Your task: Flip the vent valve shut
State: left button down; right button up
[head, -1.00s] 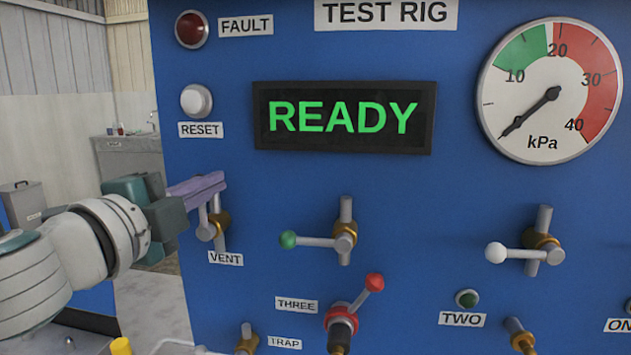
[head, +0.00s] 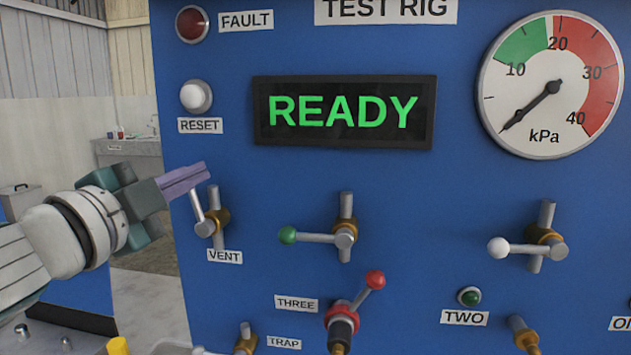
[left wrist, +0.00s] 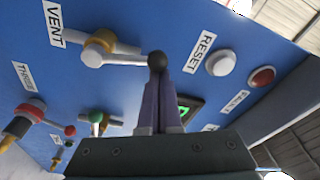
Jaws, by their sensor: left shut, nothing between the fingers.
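The vent valve (head: 217,220) is a brass body on a short grey pipe, above the VENT label at the panel's left edge. Its grey lever (head: 197,207) points up and slightly left from the pivot. My left gripper (head: 204,170) has its purple fingers together and empty at the lever's upper end, which they hide in the head view. In the left wrist view the vent valve (left wrist: 97,46) shows its lever ending in a dark knob (left wrist: 157,60), right at my fingertips (left wrist: 158,80). Whether they touch is unclear. My right gripper is not in view.
The blue panel (head: 400,185) also carries a green-knobbed valve (head: 345,237), a white-knobbed valve (head: 545,240) and a red-knobbed valve (head: 343,315). The RESET button (head: 196,97) is above my fingers. The screen (head: 344,112) reads READY; the gauge (head: 551,85) needle is at its low end.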

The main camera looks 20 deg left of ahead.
pick_arm(q)
jog(key=s+a+f+n+y+b, duration=0.1)
jog(key=a+f+n+y, duration=0.2)
jog(key=n, duration=1.4)
jog(key=shift+s+a+f+t+y, duration=0.35)
jog(key=shift+a+f, duration=1.1)
jog(key=shift+a, duration=0.75)
notch_tip(320, 180, up, 5)
jog(key=p, duration=0.4)
jog(key=f+b+v, duration=0.1)
jog(key=b+v, duration=0.1)
jog(key=v, duration=0.7)
jog(key=shift+s+a, duration=0.2)
jog(key=shift+s, duration=0.1)
